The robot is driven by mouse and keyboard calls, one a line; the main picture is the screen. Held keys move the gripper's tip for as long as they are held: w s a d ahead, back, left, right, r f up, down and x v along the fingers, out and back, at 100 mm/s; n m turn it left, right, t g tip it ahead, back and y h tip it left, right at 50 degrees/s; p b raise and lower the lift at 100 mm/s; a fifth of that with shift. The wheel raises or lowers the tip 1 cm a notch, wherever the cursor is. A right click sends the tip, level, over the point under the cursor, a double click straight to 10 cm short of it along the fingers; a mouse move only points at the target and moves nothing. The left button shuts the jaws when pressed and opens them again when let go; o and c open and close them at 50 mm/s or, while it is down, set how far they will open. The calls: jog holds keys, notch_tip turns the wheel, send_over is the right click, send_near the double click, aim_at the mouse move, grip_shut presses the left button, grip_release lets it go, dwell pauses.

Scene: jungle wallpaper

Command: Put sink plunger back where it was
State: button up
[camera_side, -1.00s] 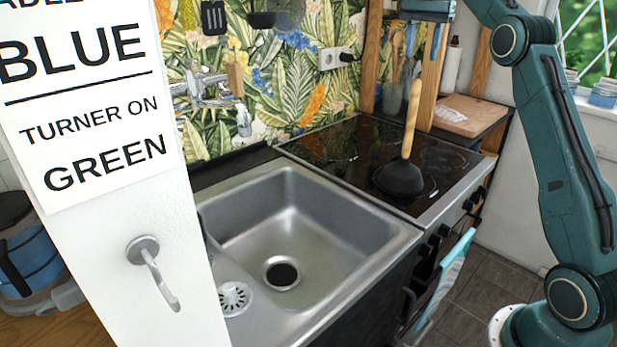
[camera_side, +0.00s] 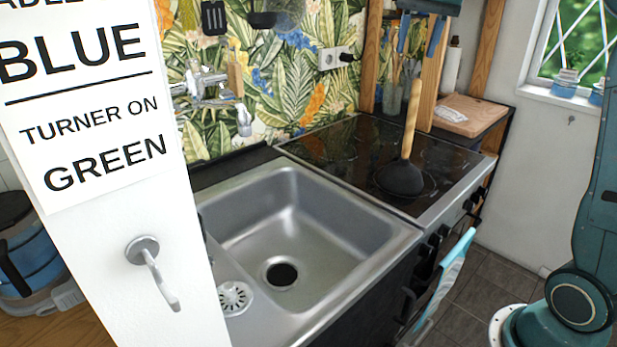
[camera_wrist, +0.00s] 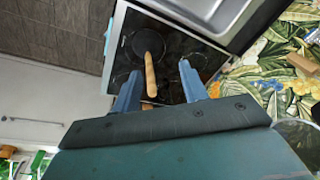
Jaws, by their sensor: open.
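The sink plunger has a black rubber cup (camera_side: 401,179) and a wooden handle (camera_side: 412,120). It stands upright, cup down, on the black glass stove top (camera_side: 345,140). In the wrist view its handle (camera_wrist: 150,75) points toward me, and the cup (camera_wrist: 147,43) shows beyond it. My gripper (camera_side: 420,38) is open and empty above the handle's top in the side view. Its two blue fingers (camera_wrist: 160,70) are spread in the wrist view, with the handle showing between them, nearer the left finger. No contact with the plunger shows.
A steel sink (camera_side: 300,225) lies left of the stove. A wooden post (camera_side: 433,85) and a jar of utensils (camera_side: 392,98) stand behind the plunger. A wooden board (camera_side: 467,115) lies to the right. A sign-covered white panel (camera_side: 110,200) fills the left foreground.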

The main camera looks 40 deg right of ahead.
jog(key=s+a+f+n+t, duration=0.2)
jog(key=s+a+f+n, duration=0.3)
jog(key=s, duration=0.6)
jog(key=s+a+f+n+t, duration=0.1)
jog(key=s+a+f+n, duration=0.4)
jog(key=s+a+f, duration=0.4)
notch_tip(320, 180, down, 2)
jog(key=shift+s+f+t+y, duration=0.2)
jog(key=shift+s+t+y, duration=0.15)
jog(key=shift+s, duration=0.55)
